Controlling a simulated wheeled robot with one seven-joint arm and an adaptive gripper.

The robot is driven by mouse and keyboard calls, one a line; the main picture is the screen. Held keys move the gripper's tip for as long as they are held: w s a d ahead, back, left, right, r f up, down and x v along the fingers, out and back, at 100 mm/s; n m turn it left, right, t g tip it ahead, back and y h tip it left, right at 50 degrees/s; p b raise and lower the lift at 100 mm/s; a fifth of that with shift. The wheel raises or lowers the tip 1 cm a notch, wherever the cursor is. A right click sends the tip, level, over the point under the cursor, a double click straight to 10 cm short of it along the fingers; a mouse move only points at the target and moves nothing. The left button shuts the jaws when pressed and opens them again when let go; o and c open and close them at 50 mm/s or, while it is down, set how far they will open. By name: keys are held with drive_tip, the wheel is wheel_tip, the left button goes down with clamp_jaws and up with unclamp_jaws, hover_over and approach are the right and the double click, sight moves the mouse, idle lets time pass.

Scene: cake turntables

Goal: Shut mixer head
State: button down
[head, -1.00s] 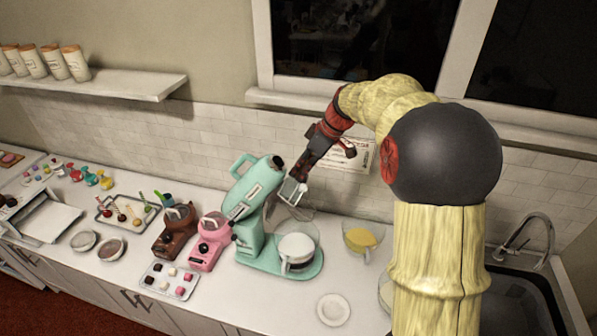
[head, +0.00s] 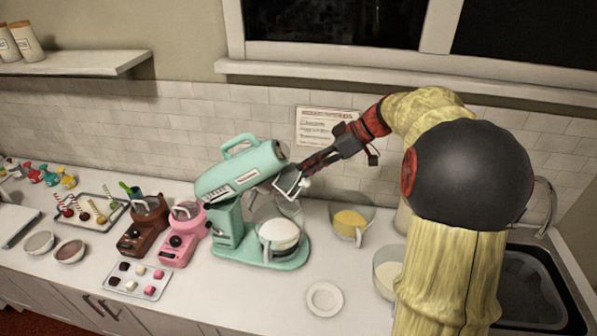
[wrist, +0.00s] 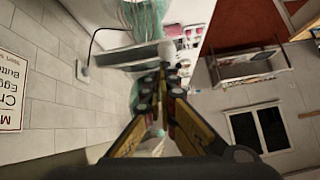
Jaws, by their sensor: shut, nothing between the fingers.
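The teal stand mixer (head: 225,218) stands on the counter. Its head (head: 238,172) is tilted up at a shallow angle, with its front end raised to the right above the base. A glass bowl (head: 279,235) with white contents sits on the mixer's base. My gripper (head: 290,184) is shut and empty, at the front underside of the head and above the bowl. I cannot tell if it touches the head. In the wrist view the closed fingertips (wrist: 164,70) point toward a teal part of the mixer (wrist: 146,22).
A pitcher with yellow contents (head: 350,222) stands right of the mixer, and a white bowl (head: 386,272) is nearer my arm. Pink (head: 180,240) and brown (head: 141,231) small machines stand to the left. A small white plate (head: 324,299) lies in front.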

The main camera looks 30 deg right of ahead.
drive_tip(key=s+d+f+t+y+b, duration=0.1)
drive_tip(key=s+d+f+b, duration=0.1)
drive_tip(key=f+b, duration=0.8)
drive_tip(key=s+d+f+t+y+b, duration=0.1)
drive_tip(key=d+f+t+y+b, duration=0.1)
drive_tip(key=f+b, duration=0.9)
drive_tip(key=shift+s+f+b, duration=0.2)
drive_tip(key=shift+s+b, duration=0.15)
drive_tip(key=shift+b, duration=0.2)
